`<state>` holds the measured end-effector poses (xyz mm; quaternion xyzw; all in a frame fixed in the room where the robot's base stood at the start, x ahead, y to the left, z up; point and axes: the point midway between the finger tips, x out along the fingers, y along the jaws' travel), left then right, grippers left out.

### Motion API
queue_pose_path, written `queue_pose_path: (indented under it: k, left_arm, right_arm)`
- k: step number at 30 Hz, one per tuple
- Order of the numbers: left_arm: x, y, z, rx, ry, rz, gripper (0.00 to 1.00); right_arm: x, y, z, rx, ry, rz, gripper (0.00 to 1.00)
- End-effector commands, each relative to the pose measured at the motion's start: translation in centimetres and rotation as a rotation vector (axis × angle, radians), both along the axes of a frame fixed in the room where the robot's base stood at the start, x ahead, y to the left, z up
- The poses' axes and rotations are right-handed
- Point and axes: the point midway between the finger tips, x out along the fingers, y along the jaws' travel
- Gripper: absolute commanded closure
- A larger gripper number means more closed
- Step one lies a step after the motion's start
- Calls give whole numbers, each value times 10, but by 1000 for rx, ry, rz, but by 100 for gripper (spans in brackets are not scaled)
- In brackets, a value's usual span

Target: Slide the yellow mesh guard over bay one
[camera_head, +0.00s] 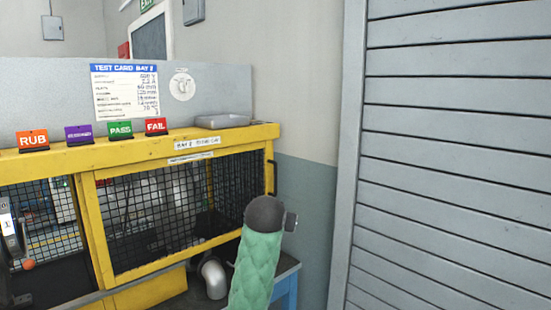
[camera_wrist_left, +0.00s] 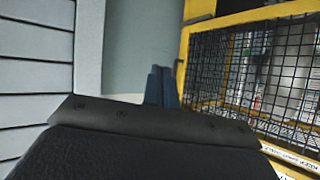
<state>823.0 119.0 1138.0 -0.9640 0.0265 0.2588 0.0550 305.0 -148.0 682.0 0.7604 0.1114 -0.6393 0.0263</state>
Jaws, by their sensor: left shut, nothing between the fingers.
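The yellow-framed mesh guard (camera_head: 91,225) covers the right-hand part of the bench front in the head view. A dark upright handle (camera_head: 271,178) is at its right end. The yellow frame and black mesh (camera_wrist_left: 262,70) also show at the right of the left wrist view, upside down. My left gripper (camera_wrist_left: 161,70) shows there with its dark blue fingers together and empty. It is beside a yellow upright; I cannot tell whether it touches. In the head view a green-sleeved arm of mine hides the guard's lower right corner, and no fingers show. My right gripper is not seen.
Left of the guard is another mesh opening (camera_head: 40,215) with a lever with an orange knob (camera_head: 28,264). Small coloured signs (camera_head: 120,129) and a grey tray (camera_head: 222,121) stand on the yellow top rail. A grey slatted shutter (camera_head: 450,170) fills the right side.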

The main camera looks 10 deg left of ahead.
Motion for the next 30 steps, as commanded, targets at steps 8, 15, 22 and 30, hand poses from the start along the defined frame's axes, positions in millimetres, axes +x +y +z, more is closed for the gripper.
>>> queue_pose_path:
  k: [8, 15, 22, 30]
  left_arm:
    - [75, -3, 94, 86, -88, 78, 100]
    - [138, -6, 167, 224, -143, 154, 100]
    - [198, -7, 201, 439, -150, 219, 100]
    - [258, -6, 153, 743, -75, 234, 100]
  right_arm:
    - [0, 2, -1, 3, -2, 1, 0]
    - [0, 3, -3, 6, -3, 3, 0]
    - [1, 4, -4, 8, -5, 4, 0]
    - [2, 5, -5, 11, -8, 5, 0]
